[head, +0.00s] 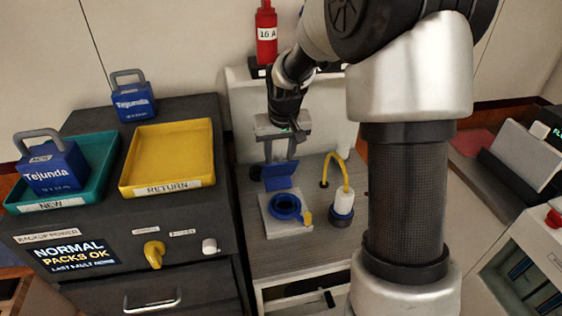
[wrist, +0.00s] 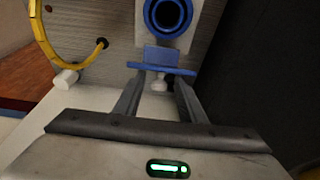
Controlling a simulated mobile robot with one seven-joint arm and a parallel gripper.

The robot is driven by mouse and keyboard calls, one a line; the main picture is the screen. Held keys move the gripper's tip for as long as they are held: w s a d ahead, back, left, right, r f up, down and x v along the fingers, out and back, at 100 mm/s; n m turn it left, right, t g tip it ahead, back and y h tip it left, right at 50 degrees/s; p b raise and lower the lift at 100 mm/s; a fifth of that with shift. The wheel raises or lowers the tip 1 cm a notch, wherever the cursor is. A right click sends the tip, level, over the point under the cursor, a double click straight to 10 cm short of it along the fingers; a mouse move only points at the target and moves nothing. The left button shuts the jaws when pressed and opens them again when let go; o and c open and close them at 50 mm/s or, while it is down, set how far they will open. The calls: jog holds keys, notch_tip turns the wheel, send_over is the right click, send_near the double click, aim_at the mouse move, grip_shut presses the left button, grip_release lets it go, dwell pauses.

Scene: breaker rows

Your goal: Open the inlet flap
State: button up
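The inlet (head: 286,207) is a blue ring with a dark opening on a pale square plate on the grey counter. Its blue flap (head: 278,176) stands raised at the back edge of the plate, leaving the opening uncovered. In the wrist view the flap (wrist: 165,58) is seen just beyond my fingertips, with the inlet ring (wrist: 168,15) past it. My gripper (head: 281,156) points down right behind the flap, its fingers apart. In the wrist view my gripper (wrist: 162,76) has a clear gap between its fingers. I cannot tell whether they touch the flap.
A yellow cable with a white and blue plug (head: 343,206) stands right of the inlet. A small yellow lever (head: 307,217) sits at the plate's right corner. The dark cabinet at left carries a yellow tray (head: 170,157) and a teal tray (head: 98,178).

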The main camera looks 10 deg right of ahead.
jog(key=shift+s, duration=1)
jog(key=shift+r, duration=0.15)
jog(key=s+r+t+b, duration=0.1)
jog(key=s+r+b, duration=0.2)
jog(key=r, duration=0.5)
jog(key=s+r+b, duration=0.3)
jog(key=r, duration=0.5)
jog(key=x, duration=0.5)
jog(key=b+x, duration=0.1)
jog(key=x, duration=0.5)
jog(key=b+x, duration=0.1)
jog(key=x, duration=0.5)
jog(key=shift+w, duration=0.3)
grip_shut()
